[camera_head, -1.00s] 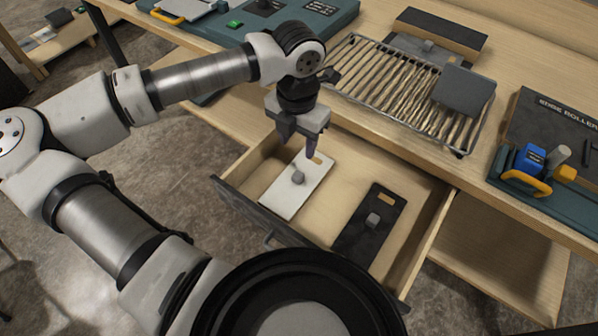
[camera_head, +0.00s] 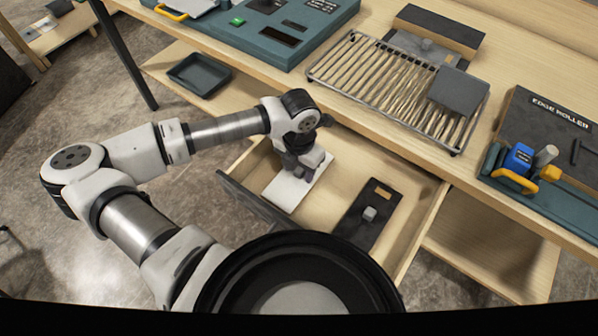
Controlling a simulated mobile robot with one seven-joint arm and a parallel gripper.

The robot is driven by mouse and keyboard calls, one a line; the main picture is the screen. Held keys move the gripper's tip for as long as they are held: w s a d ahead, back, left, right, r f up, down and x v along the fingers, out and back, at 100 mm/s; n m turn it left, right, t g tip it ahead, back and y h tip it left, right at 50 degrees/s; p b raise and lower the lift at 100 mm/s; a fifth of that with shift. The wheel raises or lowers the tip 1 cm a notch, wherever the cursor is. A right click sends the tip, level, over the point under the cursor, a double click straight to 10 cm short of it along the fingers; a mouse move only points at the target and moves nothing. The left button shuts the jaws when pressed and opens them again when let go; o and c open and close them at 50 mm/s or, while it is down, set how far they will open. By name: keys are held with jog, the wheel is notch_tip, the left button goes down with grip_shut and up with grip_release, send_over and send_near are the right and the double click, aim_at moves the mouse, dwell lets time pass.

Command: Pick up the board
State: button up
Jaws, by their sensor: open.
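An open wooden drawer (camera_head: 322,213) holds two flat boards, each with a small grey knob. The white board (camera_head: 291,193) lies on the left, partly hidden by my gripper. The black board (camera_head: 378,203) lies on the right, its grey knob (camera_head: 369,213) and a slot near its top in plain view. My gripper (camera_head: 298,174) is low over the white board, pointing down around where its knob is. The fingertips and that knob are hard to make out, so I cannot tell whether they touch. The task does not say which board is meant.
Drawer walls surround both boards. A wire rack (camera_head: 385,85) with a dark plate (camera_head: 458,91) on it stands on the table above. The edge roller station (camera_head: 545,150) is at right, a teal console (camera_head: 275,30) at the back. A dark tray (camera_head: 199,74) sits on a lower shelf.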

grip_shut()
dwell(0.4)
notch_tip(320, 180, up, 18)
jog(key=b, duration=0.7)
jog(key=shift+f, duration=0.2)
